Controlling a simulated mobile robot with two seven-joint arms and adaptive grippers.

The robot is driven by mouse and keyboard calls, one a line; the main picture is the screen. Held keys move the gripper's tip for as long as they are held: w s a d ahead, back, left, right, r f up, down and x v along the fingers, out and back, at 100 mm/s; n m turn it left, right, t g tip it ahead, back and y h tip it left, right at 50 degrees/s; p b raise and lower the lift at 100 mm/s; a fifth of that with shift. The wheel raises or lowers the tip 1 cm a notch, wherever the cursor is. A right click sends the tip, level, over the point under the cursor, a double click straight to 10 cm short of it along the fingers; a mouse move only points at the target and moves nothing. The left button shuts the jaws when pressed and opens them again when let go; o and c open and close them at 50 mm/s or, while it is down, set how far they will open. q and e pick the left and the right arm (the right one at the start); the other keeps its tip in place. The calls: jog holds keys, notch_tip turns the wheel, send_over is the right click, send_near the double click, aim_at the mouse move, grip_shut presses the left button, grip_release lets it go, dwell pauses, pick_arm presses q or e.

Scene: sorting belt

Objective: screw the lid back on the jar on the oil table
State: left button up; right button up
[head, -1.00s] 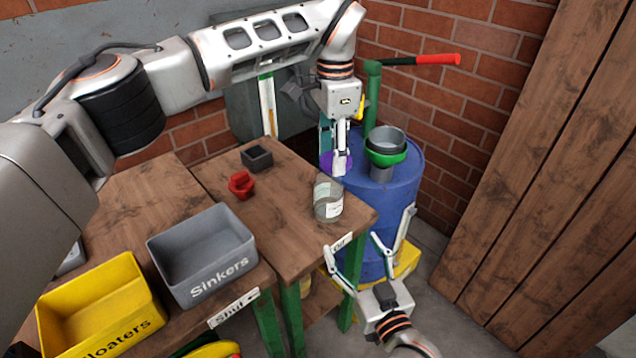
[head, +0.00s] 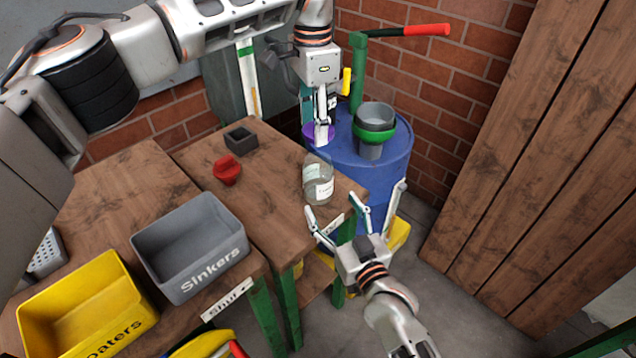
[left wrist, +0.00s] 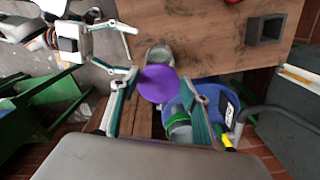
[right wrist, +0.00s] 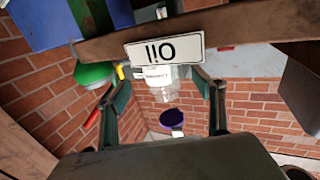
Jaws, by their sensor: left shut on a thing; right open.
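The clear glass jar (head: 318,184) with a white label stands open and upright near the right end of the oil table (head: 275,205). My left gripper (head: 320,122) is shut on the purple lid (head: 308,132) and holds it beyond the jar. In the left wrist view the lid (left wrist: 159,86) sits between the fingers, with the jar (left wrist: 159,54) just past it. My right gripper (head: 354,198) is open and empty by the table's front right edge, its fingers spread toward the jar. In the right wrist view the jar (right wrist: 160,82) shows behind the oil sign (right wrist: 165,50).
A blue drum (head: 385,165) with a green-rimmed funnel (head: 373,125) and a red-handled pump (head: 425,30) stands behind the table. A red object (head: 227,170) and a small dark box (head: 240,138) lie left of the jar. The grey Sinkers bin (head: 190,245) stands on the adjoining table.

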aim_at(318, 183)
jog(key=x, duration=0.9)
jog(key=c, duration=1.7)
pick_arm(q)
jog(key=shift+f, duration=2.5)
jog(key=shift+f, duration=0.1)
jog(key=shift+f, duration=0.8)
jog(key=shift+f, duration=0.55)
